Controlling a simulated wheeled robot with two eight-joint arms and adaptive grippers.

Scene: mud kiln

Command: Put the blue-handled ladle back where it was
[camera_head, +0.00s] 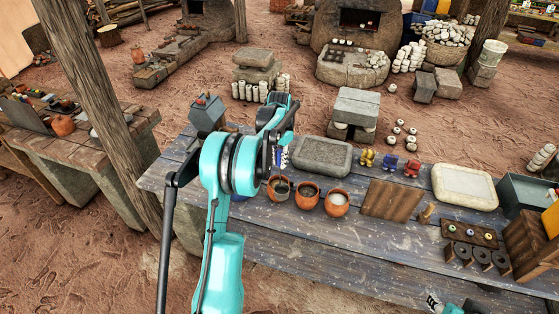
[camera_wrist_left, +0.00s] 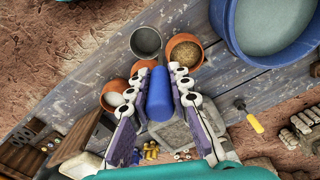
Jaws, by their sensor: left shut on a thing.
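My left gripper (camera_head: 282,158) is above the plank table, behind the clay pots. In the left wrist view its purple fingers (camera_wrist_left: 160,82) are shut on the blue handle of the ladle (camera_wrist_left: 159,98). The ladle's bowl cannot be made out. Three clay pots stand in a row: the left pot (camera_head: 279,188), the middle pot (camera_head: 307,194) and the right pot (camera_head: 336,202), which has pale contents. My right gripper (camera_head: 436,304) shows partly at the bottom edge.
A large blue tub (camera_wrist_left: 232,30) stands beside the pots in the wrist view. A stone slab (camera_head: 322,156), small coloured figures (camera_head: 389,162), a wooden board (camera_head: 392,199), a pale slab (camera_head: 464,187) and a dark rack (camera_head: 476,258) occupy the table. Its front strip is mostly clear.

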